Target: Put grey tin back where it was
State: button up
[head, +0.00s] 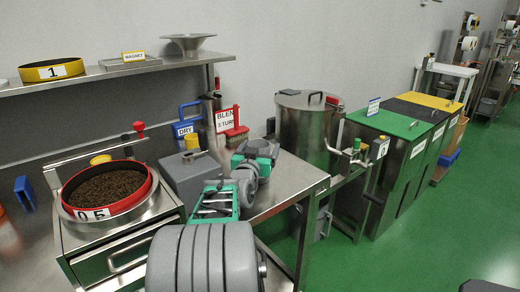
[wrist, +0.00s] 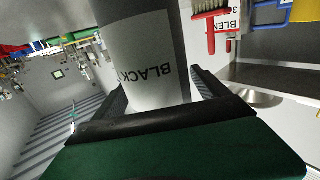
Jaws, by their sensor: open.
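The grey tin (wrist: 98,42) fills the upper middle of the wrist view. It has a white label reading BLACK, seen upside down. My gripper (wrist: 158,98) is open, with one dark finger on each side of the tin; I cannot tell whether either finger touches it. In the head view my green and grey arm reaches over the bench, and I cannot clearly make out the tin there.
A red-rimmed pan (head: 133,208) of dark leaves stands left. A grey box (head: 187,180), the blue DRY tool (head: 184,128) and a red brush (head: 237,131) are behind my arm. A steel drum (head: 305,125) and green-lidded bin (head: 388,123) stand right.

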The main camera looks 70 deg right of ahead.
jog(key=shift+r+p, duration=0.25)
jog(key=shift+p, duration=0.05)
jog(key=s+a, duration=0.2)
jog(key=a, duration=0.9)
jog(key=shift+a, duration=0.4)
jog(key=shift+s+f, duration=0.1)
jog(key=shift+c, duration=0.4)
